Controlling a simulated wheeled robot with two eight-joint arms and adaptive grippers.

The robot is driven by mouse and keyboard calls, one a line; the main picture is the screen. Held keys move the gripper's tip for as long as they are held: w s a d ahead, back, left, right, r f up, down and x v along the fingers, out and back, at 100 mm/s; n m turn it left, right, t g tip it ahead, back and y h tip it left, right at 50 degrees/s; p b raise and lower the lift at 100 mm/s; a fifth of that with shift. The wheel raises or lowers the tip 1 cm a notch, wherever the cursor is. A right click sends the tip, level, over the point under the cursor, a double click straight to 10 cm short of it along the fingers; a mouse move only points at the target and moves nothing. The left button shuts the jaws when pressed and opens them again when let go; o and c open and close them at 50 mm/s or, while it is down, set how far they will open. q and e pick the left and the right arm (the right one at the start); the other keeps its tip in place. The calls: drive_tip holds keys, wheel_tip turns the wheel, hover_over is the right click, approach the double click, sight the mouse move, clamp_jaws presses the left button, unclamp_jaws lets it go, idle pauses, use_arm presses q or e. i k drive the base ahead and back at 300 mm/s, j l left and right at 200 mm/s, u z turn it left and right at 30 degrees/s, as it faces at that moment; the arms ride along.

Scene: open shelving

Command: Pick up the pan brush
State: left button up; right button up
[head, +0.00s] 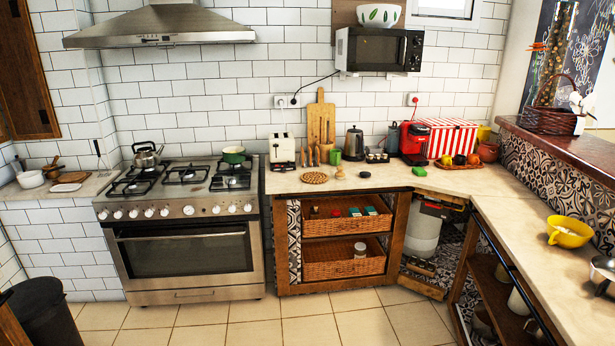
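A small, light wooden, knob-like object (340,173), which looks like the pan brush, stands on the pale countertop (395,181) right of the stove. It is too small to tell its bristles. Neither of my grippers shows in the head view.
Behind it are a green cup (335,157), a toaster (282,151), cutting boards (321,122) and a kettle (354,143). Below are wicker drawers (343,269). The stove (186,261) stands left, and a side counter runs along the right. The tiled floor (345,328) in front is clear.

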sight(340, 175)
drive_tip(key=i+z, duration=0.4)
drive_tip(key=i, duration=1.35)
